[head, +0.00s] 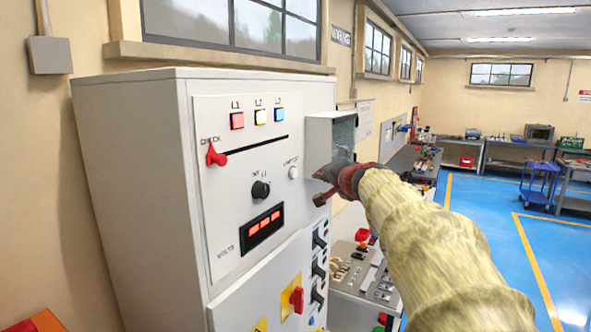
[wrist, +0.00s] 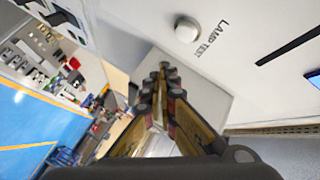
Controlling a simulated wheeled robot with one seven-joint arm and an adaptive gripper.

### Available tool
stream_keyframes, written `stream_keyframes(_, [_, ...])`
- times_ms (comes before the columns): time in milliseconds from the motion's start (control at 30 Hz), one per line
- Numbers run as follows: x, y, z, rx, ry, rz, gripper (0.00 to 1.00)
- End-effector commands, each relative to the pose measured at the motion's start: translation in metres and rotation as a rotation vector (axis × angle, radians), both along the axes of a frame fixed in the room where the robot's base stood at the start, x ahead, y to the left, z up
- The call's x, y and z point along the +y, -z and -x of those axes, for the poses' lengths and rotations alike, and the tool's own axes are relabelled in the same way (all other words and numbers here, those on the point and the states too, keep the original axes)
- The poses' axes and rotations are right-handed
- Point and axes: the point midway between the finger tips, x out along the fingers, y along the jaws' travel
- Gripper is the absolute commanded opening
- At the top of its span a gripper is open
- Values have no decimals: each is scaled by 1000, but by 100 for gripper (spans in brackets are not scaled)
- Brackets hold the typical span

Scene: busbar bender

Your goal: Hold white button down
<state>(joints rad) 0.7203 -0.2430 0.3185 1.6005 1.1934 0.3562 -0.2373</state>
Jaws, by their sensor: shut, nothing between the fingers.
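The white button (head: 293,172) is a small round knob on the light grey cabinet panel, under a "LAMP TEST" label. In the wrist view the white button (wrist: 187,29) is at the top centre, beside the same label. My gripper (head: 319,199) is in front of the panel, to the right of the button and a little lower in the head view. Its fingers are shut and empty. In the wrist view my gripper's fingertips (wrist: 168,68) are below the button in the picture and apart from it.
The panel carries a red check lever (head: 216,155), a black rotary knob (head: 261,190), a lit red display (head: 262,229) and three coloured lamps above. A grey open box (head: 325,135) juts out beside the cabinet. Blue floor (head: 500,225) lies open at right.

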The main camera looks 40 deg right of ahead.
Motion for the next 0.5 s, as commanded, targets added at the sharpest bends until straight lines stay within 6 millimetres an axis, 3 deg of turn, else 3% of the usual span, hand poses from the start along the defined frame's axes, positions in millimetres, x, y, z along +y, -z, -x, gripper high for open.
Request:
stream_keyframes(200, [11,0,-25,2,-1,0,0])
stream_keyframes(500, [16,0,-37,0,0,-1,0])
